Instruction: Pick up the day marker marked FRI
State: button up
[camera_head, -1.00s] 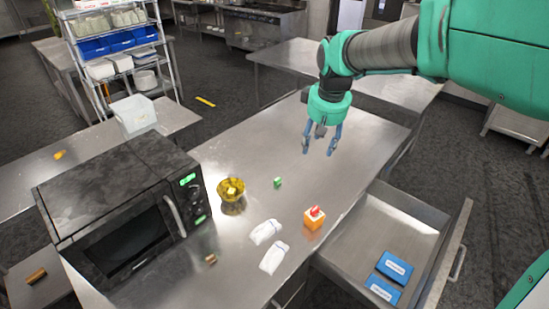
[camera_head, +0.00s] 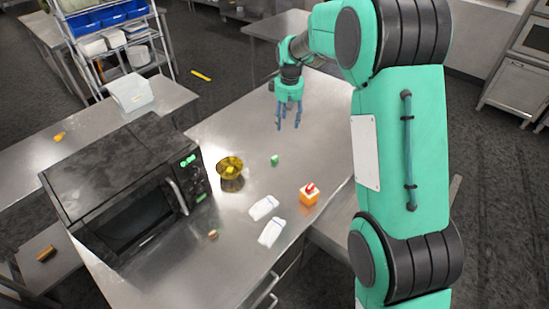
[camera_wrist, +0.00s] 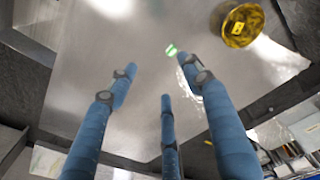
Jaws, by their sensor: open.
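No lettering FRI can be read in any view. A small green block (camera_head: 275,160) lies on the steel table; it shows in the wrist view (camera_wrist: 171,49) with a pale mark too small to read. A yellow piece (camera_wrist: 237,27) with a dark mark sits in the amber bowl (camera_head: 230,178). I cannot tell whether either is the FRI marker. My gripper (camera_head: 288,122) is open and empty, pointing down above the table, beyond the green block. Its blue fingers (camera_wrist: 158,72) show apart in the wrist view.
An orange block with a red top (camera_head: 309,194), two white packets (camera_head: 267,220) and a small brown block (camera_head: 213,234) are on the table (camera_head: 322,130). A black microwave (camera_head: 120,195) stands left. My arm covers the right, including most of the open drawer.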

jog(key=w+a+f+n+p, duration=0.1)
jog(key=w+a+f, duration=0.1)
jog(key=f, duration=0.5)
jog(key=w+a+f+n+g+p, duration=0.1)
jog(key=w+f+p, duration=0.1)
jog(key=w+f, duration=0.3)
notch_tip(320, 180, down, 2)
jog(key=shift+w+a+f, duration=0.2)
jog(key=shift+a+f, duration=0.05)
jog(key=shift+a, duration=0.15)
jog(key=shift+f, duration=0.1)
jog(key=p, duration=0.1)
send_over(275, 157)
jog(key=shift+s+f, duration=0.15)
jog(key=shift+f, duration=2)
jog(key=shift+s+f, duration=0.1)
jog(key=shift+f, duration=2)
jog(key=shift+w+f+p, duration=0.15)
jog(key=shift+f+p, duration=0.25)
jog(key=shift+f, duration=2.15)
jog(key=shift+c, duration=0.5)
